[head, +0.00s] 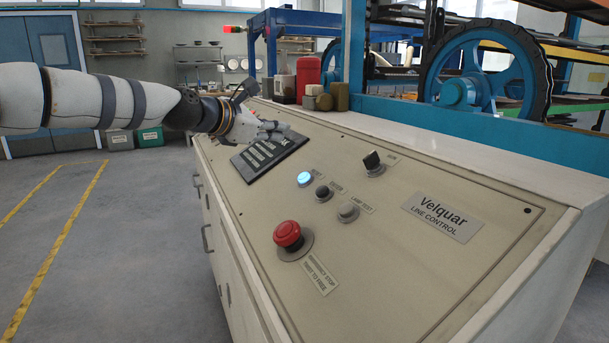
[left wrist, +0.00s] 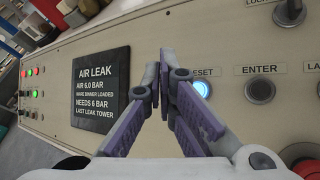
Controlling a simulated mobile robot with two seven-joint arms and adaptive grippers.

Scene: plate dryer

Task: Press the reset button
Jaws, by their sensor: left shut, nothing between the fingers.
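The reset button (head: 304,178) is a round button glowing blue-white on the sloped beige control panel (head: 400,260). In the left wrist view the lit reset button (left wrist: 202,89) sits just right of the fingers, and its label is partly hidden by a finger. My left gripper (head: 276,127) is shut and empty, over the dark display in the head view, up and left of the button. In the left wrist view its purple-grey fingers (left wrist: 166,62) meet between the display and the button. No finger visibly touches the button. My right gripper is not in view.
The dark display (left wrist: 92,87) reads "AIR LEAK". A grey Enter button (head: 323,192), another grey button (head: 348,212), a black selector (head: 373,162) and a red emergency stop (head: 287,234) stand near the reset button. Red and brown containers (head: 308,75) stand behind the panel.

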